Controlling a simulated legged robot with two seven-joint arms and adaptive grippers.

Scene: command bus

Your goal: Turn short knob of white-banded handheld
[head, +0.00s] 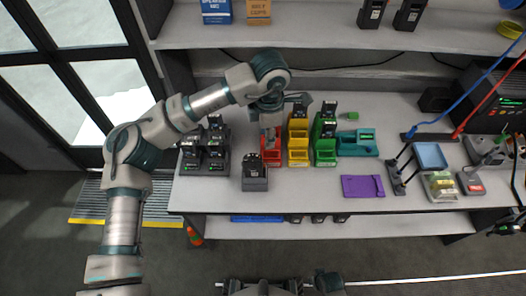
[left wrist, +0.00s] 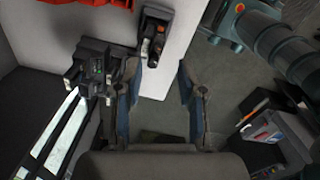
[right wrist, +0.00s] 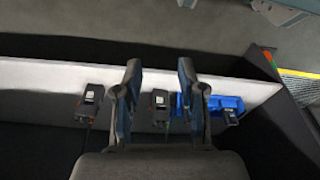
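Several black handhelds are in view. In the left wrist view a handheld (left wrist: 154,48) in a cradle shows an orange part, ahead of the fingers. I cannot tell which handheld has the white band, and the knobs are too small to make out. My left gripper (left wrist: 160,95) is open and empty; in the head view it hangs over the red bin (head: 272,158), behind the single charger. My right gripper (right wrist: 160,90) is open and empty, facing the lower shelf.
A multi-slot charger (head: 204,160) with handhelds stands left. Yellow (head: 298,156) and green (head: 325,156) bins, a teal device (head: 357,143) and a purple tray (head: 363,187) lie to the right. The lower shelf (right wrist: 50,77) holds handhelds and a blue tray (right wrist: 222,103).

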